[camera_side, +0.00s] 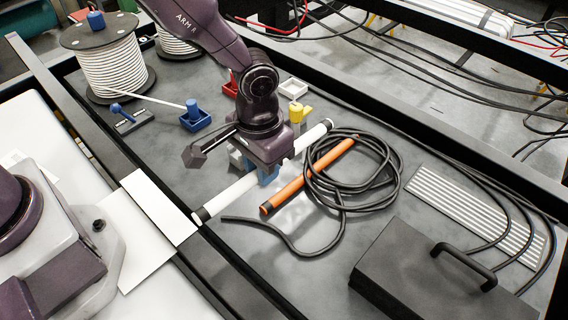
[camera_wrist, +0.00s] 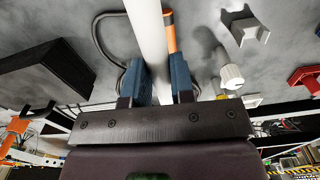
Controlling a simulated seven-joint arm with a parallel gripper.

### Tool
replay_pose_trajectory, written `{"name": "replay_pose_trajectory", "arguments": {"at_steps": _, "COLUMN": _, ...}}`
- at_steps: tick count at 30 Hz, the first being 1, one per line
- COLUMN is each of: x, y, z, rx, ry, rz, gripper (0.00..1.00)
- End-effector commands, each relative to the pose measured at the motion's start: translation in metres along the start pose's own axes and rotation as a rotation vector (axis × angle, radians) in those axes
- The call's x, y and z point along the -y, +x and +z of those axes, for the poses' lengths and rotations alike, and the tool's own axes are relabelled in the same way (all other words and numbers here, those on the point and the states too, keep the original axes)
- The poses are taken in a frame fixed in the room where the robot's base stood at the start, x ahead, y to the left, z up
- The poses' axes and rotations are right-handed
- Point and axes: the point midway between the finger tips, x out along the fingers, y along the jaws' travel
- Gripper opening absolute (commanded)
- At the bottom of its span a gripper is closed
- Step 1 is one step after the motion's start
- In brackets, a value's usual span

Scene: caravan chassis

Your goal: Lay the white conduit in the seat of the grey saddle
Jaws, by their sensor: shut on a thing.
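The white conduit (camera_side: 232,192) is a long straight tube with dark ends, running diagonally under my gripper in the side view. My gripper (camera_side: 268,174) is shut on it near its middle. In the wrist view the conduit (camera_wrist: 147,35) passes between the two blue fingers (camera_wrist: 157,82). It looks raised above the grey floor, but its exact height is hard to tell. The grey saddle (camera_wrist: 245,27) shows at the upper right of the wrist view, apart from the conduit, with its open seat visible. In the side view the saddle is mostly hidden behind my gripper.
An orange tube (camera_side: 300,182) lies close beside the conduit, with a black cable coil (camera_side: 378,180) around it. A black case (camera_side: 405,270) and a ribbed plate (camera_side: 480,215) lie at right.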

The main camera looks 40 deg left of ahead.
Motion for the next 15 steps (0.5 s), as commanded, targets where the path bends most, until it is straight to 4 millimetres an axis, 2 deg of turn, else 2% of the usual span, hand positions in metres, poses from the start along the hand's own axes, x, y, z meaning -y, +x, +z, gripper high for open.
{"name": "replay_pose_trajectory", "arguments": {"at_steps": 5, "x": 0.002, "y": -0.024, "z": 0.004, "rx": -0.007, "ry": -0.001, "rz": 0.011, "gripper": 0.00}}
{"name": "replay_pose_trajectory", "arguments": {"at_steps": 9, "x": 0.002, "y": -0.055, "z": 0.004, "rx": -0.008, "ry": 0.000, "rz": 0.026, "gripper": 0.00}}
{"name": "replay_pose_trajectory", "arguments": {"at_steps": 15, "x": 0.023, "y": -0.050, "z": -0.025, "rx": -0.001, "ry": -0.012, "rz": 0.069, "gripper": 0.00}}
